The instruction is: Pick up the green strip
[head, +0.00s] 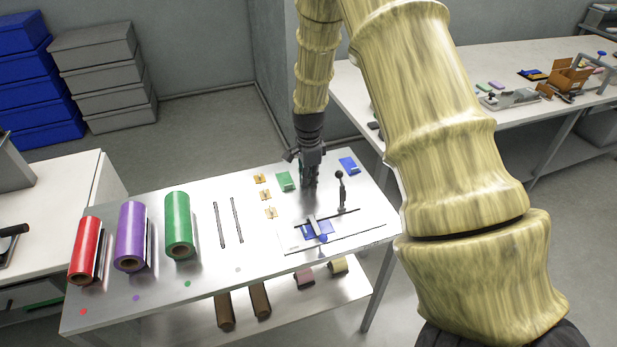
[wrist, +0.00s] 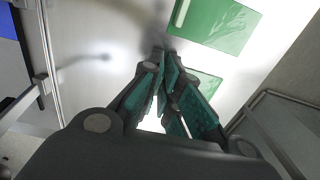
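A green strip (head: 285,181) lies flat on the steel table, just left of my gripper (head: 310,183) in the head view. In the wrist view a green sheet (wrist: 220,22) with a pale bar lies beyond the fingertips, up and to the right. Another green patch (wrist: 208,84) shows partly behind the right finger. I cannot tell whether it is a separate piece. My gripper points down over the table, its fingertips (wrist: 166,68) close together in the wrist view. Nothing is clearly seen between them, and whether they touch is unclear.
A blue piece (head: 348,165) lies right of my gripper. A small lever device (head: 341,190) and a blue sheet (head: 318,230) are in front of it. Small orange pieces (head: 270,212) lie left.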

